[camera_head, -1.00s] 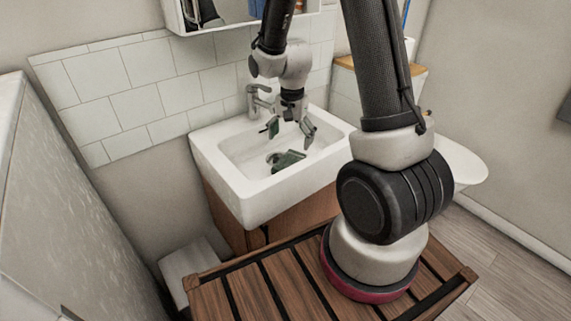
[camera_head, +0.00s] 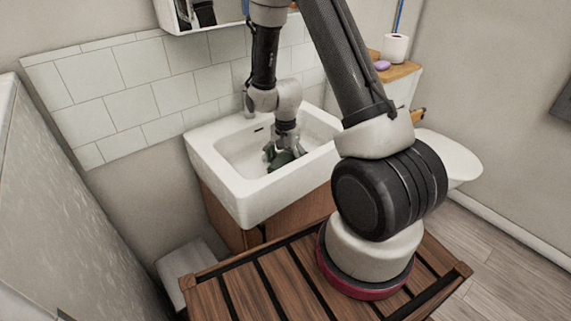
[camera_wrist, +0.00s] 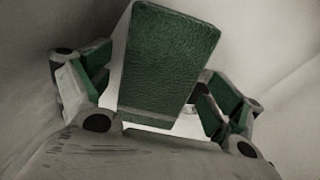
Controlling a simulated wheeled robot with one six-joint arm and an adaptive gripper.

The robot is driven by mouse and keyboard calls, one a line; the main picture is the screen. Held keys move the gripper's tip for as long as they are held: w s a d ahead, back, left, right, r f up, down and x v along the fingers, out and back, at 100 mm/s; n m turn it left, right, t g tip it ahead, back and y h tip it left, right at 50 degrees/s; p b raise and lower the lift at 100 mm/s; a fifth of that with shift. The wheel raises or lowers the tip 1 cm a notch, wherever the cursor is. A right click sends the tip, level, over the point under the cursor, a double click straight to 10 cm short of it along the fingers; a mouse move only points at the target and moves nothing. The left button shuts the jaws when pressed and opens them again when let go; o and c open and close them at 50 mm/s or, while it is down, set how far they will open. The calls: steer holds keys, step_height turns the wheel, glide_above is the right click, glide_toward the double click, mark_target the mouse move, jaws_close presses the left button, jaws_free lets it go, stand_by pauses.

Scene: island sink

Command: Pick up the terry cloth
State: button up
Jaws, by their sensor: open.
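The terry cloth (camera_wrist: 168,65) is a dark green, block-like folded piece with a textured face. It lies in the white sink basin (camera_head: 228,165). In the wrist view it stands between the two fingers of my gripper (camera_wrist: 160,85), with a visible gap on each side. The fingers have green pads and are spread open. In the head view my gripper (camera_head: 280,153) is down inside the basin at the cloth, and it hides much of the cloth. I cannot tell how far the fingertips are from the basin floor.
The basin walls surround my gripper, with the faucet (camera_head: 246,100) behind it at the tiled wall. A mirror cabinet (camera_head: 215,12) hangs above. A toilet (camera_head: 450,158) and a wooden shelf with a paper roll (camera_head: 395,47) are at the right.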

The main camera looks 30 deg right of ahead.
steer(key=c, duration=1.2)
